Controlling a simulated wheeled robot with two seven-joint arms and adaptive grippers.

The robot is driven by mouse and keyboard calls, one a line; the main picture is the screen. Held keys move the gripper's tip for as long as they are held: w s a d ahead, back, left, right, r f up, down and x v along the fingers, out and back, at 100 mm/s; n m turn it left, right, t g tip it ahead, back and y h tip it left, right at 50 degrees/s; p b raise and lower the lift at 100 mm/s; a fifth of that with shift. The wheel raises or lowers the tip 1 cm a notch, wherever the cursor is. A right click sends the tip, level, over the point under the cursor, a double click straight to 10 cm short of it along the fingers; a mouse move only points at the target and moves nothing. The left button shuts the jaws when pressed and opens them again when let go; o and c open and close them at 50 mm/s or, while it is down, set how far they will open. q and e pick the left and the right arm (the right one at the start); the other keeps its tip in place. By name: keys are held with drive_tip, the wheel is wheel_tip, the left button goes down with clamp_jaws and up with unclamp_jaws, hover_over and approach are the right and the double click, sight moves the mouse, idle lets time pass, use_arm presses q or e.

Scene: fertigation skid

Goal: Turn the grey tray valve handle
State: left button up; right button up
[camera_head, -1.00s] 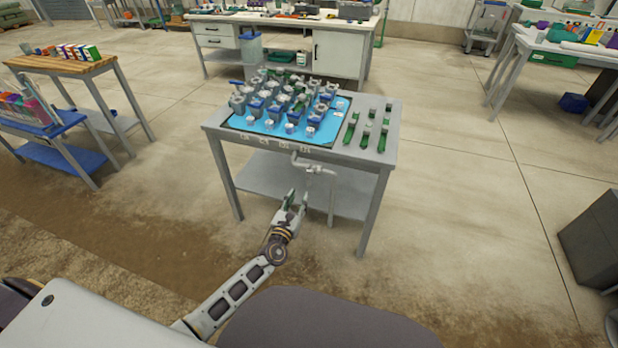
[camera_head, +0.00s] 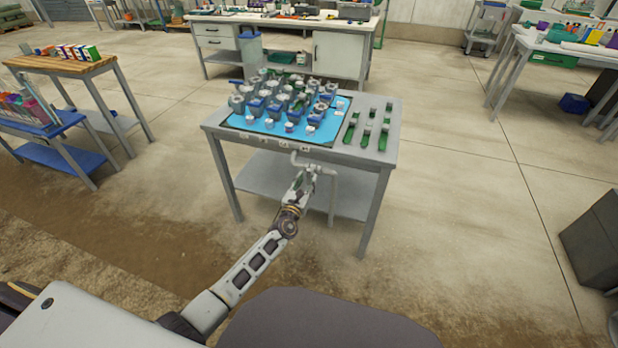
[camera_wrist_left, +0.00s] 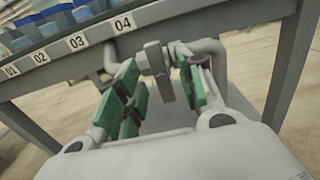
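The grey valve handle (camera_wrist_left: 157,68) is on a grey pipe (camera_wrist_left: 211,47) below the front edge of the grey table. In the left wrist view the handle sits between the green-padded fingers of my left gripper (camera_wrist_left: 158,90). The fingers are apart, with visible gaps to the handle on both sides. In the head view my left gripper (camera_head: 303,180) is at the pipe (camera_head: 331,180) under the table front and hides most of the handle. The blue tray (camera_head: 315,132) lies on the table top (camera_head: 348,152). My right gripper is not in view.
The tray holds several grey and blue fittings (camera_head: 268,98). Green parts (camera_head: 366,135) lie on the table's right side. A table leg (camera_wrist_left: 285,70) stands right of the gripper. Number labels (camera_wrist_left: 77,42) line the table edge.

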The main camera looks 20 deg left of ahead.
sight(308, 177)
use_arm(q)
drive_tip(key=shift+w+b, duration=0.3)
drive_tip(key=shift+w, duration=1.35)
clamp_jaws()
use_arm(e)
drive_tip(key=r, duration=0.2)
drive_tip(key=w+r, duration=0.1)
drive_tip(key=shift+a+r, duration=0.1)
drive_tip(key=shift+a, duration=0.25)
